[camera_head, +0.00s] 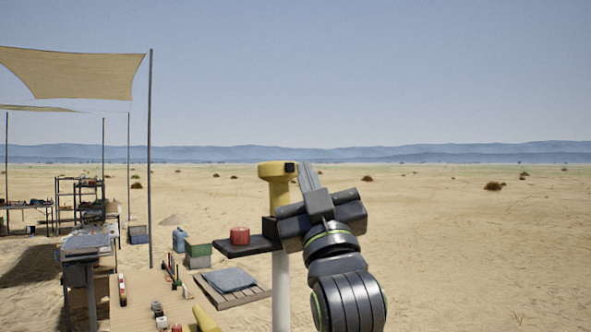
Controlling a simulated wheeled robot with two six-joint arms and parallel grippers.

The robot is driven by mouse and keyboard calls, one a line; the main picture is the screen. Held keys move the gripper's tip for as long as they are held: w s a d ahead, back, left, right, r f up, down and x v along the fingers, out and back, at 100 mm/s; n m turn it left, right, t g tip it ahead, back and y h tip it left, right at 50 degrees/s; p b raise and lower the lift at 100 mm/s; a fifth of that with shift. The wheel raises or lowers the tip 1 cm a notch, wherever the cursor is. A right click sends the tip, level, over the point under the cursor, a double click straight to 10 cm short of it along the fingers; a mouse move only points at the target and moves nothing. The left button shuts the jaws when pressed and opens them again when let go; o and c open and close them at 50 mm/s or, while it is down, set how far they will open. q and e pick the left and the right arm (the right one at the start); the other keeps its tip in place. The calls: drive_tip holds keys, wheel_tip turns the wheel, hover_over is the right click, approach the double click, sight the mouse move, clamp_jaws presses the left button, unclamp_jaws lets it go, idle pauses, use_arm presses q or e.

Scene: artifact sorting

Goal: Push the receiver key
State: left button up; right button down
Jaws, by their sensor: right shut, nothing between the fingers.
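The yellow receiver (275,178) sits on top of a pale post (281,292). A small dark square (290,168) shows on its upper right side; I cannot tell whether it is the key. My right gripper (309,174) is shut and empty, its fingers pointing up just right of the receiver's head. It overlaps the receiver's lower right in the picture, and I cannot tell whether they touch. My left gripper is out of view.
Below left are a wooden table (140,292), a pallet with a grey cloth (233,280) and green-topped boxes (199,249). A canopy pole (151,160) stands farther left. Open sand lies to the right.

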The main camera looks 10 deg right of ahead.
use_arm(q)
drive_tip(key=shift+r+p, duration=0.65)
use_arm(e)
drive_tip(key=s+d, duration=0.2)
drive_tip(key=s, duration=0.3)
drive_tip(key=shift+s, duration=0.35)
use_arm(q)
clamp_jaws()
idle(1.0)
